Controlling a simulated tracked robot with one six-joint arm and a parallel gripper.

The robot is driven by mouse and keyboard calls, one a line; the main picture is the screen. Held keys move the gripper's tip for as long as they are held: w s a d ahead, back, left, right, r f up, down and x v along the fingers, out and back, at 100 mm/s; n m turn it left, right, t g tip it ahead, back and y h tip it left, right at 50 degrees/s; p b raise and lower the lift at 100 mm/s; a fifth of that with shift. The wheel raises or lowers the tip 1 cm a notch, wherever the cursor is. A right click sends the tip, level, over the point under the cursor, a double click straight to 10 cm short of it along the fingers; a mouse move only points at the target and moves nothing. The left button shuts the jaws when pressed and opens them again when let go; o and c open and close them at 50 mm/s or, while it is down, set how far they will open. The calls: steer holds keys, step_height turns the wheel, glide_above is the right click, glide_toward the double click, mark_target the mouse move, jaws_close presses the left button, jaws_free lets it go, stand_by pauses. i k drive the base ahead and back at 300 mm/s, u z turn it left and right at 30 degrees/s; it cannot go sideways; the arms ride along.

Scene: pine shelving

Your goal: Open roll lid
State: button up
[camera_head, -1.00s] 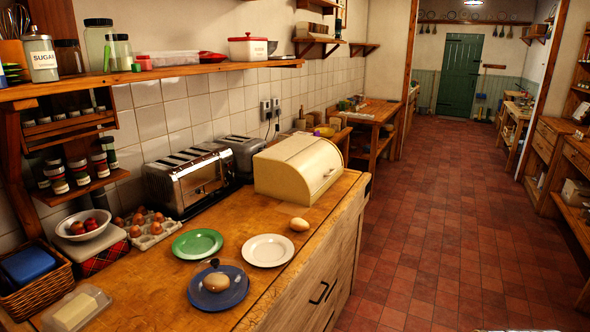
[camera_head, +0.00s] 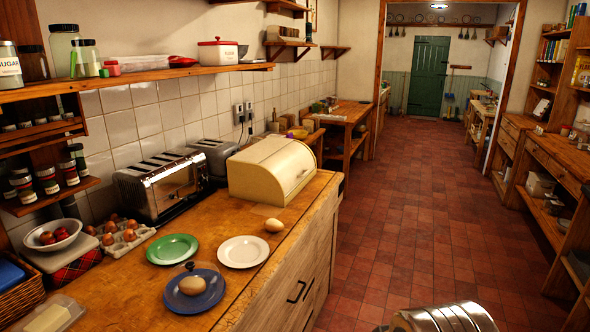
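The cream bread bin (camera_head: 262,178) stands on the wooden counter, right of the toasters. Its curved roll lid (camera_head: 290,168) faces the aisle and is down, so the inside is hidden. A small knob shows low on the front of the lid. My gripper is not in view.
A brown egg (camera_head: 274,225), a white plate (camera_head: 243,252), a green plate (camera_head: 172,249) and a blue plate (camera_head: 206,298) with an egg lie before the bin. A chrome toaster (camera_head: 162,190) stands left of it. A ribbed metal thing (camera_head: 445,319) shows at the bottom edge.

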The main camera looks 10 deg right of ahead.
mark_target(293, 163)
steer(key=z, duration=0.05)
steer(key=i, duration=1)
steer(key=z, duration=2)
steer(key=i, duration=0.95)
